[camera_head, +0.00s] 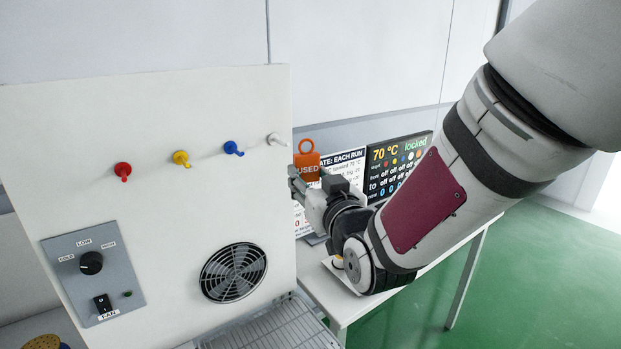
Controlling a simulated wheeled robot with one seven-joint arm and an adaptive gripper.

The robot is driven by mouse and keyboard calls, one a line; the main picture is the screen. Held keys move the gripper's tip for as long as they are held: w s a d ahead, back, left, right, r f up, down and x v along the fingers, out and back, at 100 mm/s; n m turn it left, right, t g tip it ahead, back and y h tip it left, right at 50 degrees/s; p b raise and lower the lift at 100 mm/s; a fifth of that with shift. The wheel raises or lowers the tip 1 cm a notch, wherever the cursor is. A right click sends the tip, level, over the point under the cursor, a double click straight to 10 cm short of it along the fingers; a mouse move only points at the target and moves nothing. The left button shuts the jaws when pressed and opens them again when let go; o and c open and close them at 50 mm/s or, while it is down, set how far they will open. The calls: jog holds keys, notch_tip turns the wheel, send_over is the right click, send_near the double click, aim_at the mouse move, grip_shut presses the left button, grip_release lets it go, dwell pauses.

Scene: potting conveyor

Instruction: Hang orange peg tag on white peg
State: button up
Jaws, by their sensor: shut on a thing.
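The orange tag (307,164) has a ring at its top and the word "USED" on it. My gripper (298,178) is shut on the tag's lower part and holds it upright. The tag is just right of the white panel's right edge. The white peg (276,140) sticks out near the panel's upper right corner and is bare. It is up and left of the tag, and the two appear apart. The fingertips are small and partly hidden by the gripper's body.
The white panel (200,215) also bears a red peg (122,171), a yellow peg (181,158), a blue peg (233,148), a fan grille (233,272) and a control plate (93,273). A wire rack (272,330) lies below. A dark display (396,162) and a printed sign stand behind my arm.

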jog(key=w+a+b, duration=0.1)
jog(key=w+a, duration=0.3)
jog(key=w, duration=0.2)
jog(key=shift+f+b, duration=0.3)
jog(key=shift+f, duration=0.05)
jog(key=shift+w+a+r, duration=0.1)
jog(key=shift+w+a, duration=0.2)
jog(key=shift+w, duration=0.15)
grip_shut()
jog(key=shift+w+a+f+b, duration=0.45)
jog(key=shift+w+b, duration=0.15)
jog(key=shift+b, duration=0.1)
jog(key=shift+f, duration=0.1)
jog(key=o, duration=1.2)
grip_release()
jog(key=shift+f, duration=0.1)
jog(key=shift+s, duration=0.1)
